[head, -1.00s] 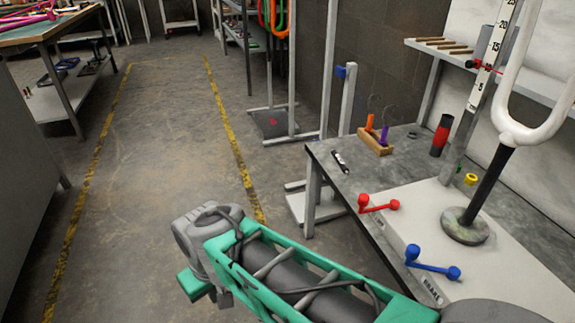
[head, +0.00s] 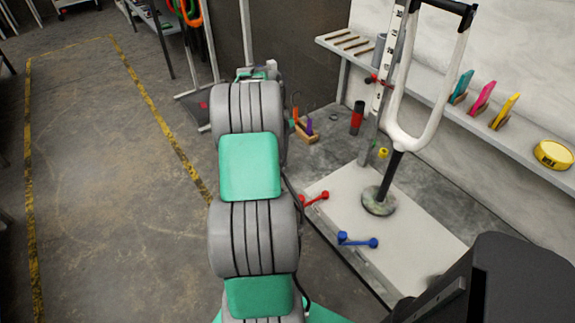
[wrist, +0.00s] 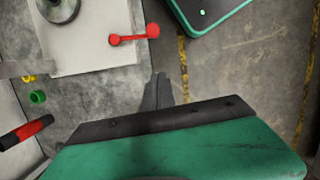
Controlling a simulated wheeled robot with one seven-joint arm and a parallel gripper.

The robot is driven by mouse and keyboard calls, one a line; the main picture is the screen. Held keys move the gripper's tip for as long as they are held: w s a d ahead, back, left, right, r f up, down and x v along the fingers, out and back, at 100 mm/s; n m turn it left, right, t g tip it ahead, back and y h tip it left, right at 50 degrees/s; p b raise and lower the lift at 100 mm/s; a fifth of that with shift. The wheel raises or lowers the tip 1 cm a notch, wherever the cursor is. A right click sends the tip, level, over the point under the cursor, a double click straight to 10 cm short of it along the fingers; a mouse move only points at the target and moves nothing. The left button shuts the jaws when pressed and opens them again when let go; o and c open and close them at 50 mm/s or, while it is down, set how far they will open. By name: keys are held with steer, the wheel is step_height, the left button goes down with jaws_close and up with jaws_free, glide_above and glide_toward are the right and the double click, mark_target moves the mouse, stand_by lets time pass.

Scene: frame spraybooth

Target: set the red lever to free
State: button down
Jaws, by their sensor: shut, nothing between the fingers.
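The red lever (head: 315,199) sits at the left edge of a pale base plate (head: 402,232) on the bench. It also shows at the top of the wrist view (wrist: 133,38), lying across the plate's edge with a round knob at each end. My gripper (wrist: 158,80) shows in the wrist view with its dark fingers together and empty. The fingertips are apart from the lever in the picture, just below its right knob; their height over the bench is unclear. In the head view my arm hides the gripper. No free marking is readable.
A blue lever (head: 357,240) is on the same plate, nearer me. A white forked frame (head: 420,120) stands on a dark post behind. A red and black cylinder (head: 357,118) and a wooden block with tools (head: 306,133) are farther back. Open floor (head: 100,200) lies left.

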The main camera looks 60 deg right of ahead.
steer(key=s+a+f, duration=0.2)
steer(key=s+f, duration=0.3)
steer(key=f, duration=0.4)
steer(key=shift+s+a, duration=0.25)
steer(key=shift+s, duration=0.05)
